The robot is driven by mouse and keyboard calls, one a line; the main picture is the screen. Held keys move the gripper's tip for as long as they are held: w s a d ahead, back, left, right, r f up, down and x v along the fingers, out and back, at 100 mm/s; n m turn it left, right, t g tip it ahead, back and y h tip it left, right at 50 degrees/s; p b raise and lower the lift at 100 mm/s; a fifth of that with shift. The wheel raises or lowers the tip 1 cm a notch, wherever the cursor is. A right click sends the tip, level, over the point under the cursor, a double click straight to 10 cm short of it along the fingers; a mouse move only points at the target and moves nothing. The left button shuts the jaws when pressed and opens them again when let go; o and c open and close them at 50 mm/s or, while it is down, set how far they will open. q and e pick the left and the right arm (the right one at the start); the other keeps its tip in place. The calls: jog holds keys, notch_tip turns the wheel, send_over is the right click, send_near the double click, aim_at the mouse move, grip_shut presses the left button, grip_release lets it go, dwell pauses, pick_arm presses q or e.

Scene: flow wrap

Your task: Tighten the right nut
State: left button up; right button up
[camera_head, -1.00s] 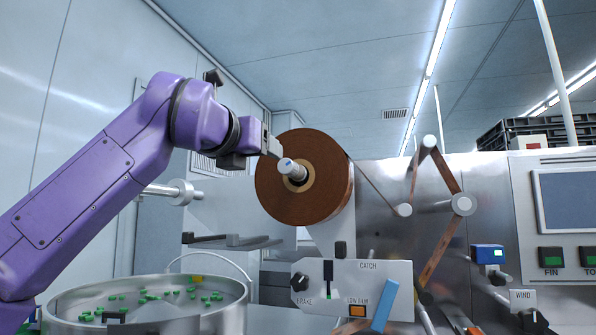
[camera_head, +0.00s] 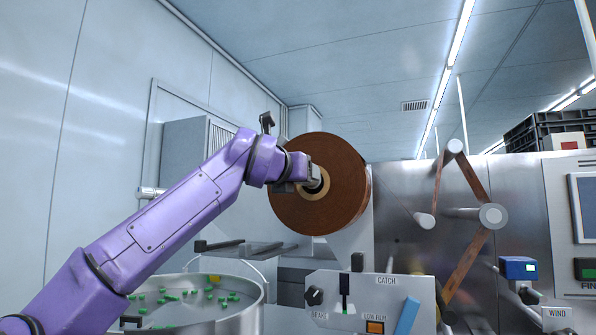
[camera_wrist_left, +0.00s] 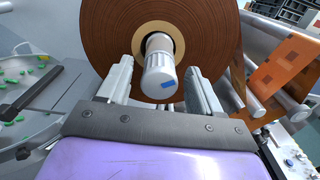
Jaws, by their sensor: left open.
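In the left wrist view the reel (camera_wrist_left: 105,35) fills the top. My left gripper (camera_wrist_left: 160,85) is open, with one finger on each side of the nut. A gap shows between the nut and each finger. In the head view my left gripper (camera_head: 312,172) is in front of the reel's core and hides most of the nut. My right gripper is not in view.
A round metal bowl with small green pieces (camera_head: 263,290) stands at the lower left. A control panel with a catch lever and brake knob (camera_head: 335,285) is below the reel. Film rollers (camera_head: 490,216) stand to the right. A flat metal bracket (camera_head: 250,250) sits left of the reel.

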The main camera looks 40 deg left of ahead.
pick_arm(q)
jog(key=shift+w+f, duration=0.1)
jog(key=c, duration=1.1)
jog(key=shift+o, duration=0.2)
